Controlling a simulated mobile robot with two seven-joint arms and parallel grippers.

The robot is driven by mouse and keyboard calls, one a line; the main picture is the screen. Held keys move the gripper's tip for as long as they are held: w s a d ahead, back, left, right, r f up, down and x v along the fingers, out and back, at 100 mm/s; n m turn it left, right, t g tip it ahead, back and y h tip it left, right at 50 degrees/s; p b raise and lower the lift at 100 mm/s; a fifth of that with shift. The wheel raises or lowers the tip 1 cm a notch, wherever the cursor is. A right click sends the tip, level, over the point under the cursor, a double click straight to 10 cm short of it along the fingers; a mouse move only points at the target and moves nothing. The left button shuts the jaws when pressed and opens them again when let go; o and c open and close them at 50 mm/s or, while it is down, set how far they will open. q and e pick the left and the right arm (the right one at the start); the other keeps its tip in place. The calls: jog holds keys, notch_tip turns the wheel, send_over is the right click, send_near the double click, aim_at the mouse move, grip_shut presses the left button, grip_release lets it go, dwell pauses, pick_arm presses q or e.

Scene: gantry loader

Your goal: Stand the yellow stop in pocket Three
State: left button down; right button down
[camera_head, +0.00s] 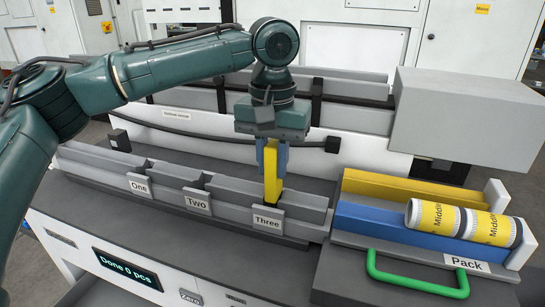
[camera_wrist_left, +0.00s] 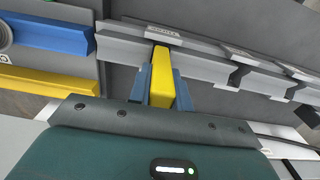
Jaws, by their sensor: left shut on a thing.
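The yellow stop (camera_head: 271,176) is a tall thin bar, held upright between the blue fingers of my left gripper (camera_head: 270,165). Its lower end is at the grey rail, just behind the label "Three" (camera_head: 267,222), the pocket Three position. I cannot tell whether it touches the pocket floor. In the left wrist view the yellow stop (camera_wrist_left: 161,80) sits between the two blue fingers (camera_wrist_left: 163,95), with its far end over the grey rail (camera_wrist_left: 185,62). My right gripper is in neither view.
Labels "One" (camera_head: 139,187) and "Two" (camera_head: 198,204) mark pockets to the left. At right, a Pack tray has a yellow rail (camera_head: 400,191), a blue rail (camera_head: 375,223), yellow-white cylinders (camera_head: 433,216) and a green handle (camera_head: 415,286). A grey box (camera_head: 465,115) overhangs behind.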

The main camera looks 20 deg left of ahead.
aim_at(273, 184)
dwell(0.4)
pick_arm(q)
jog(key=shift+f, duration=1.05)
jog(key=shift+f, duration=0.15)
jog(key=shift+f, duration=0.95)
jog(key=shift+f, duration=0.1)
jog(key=shift+f, duration=0.1)
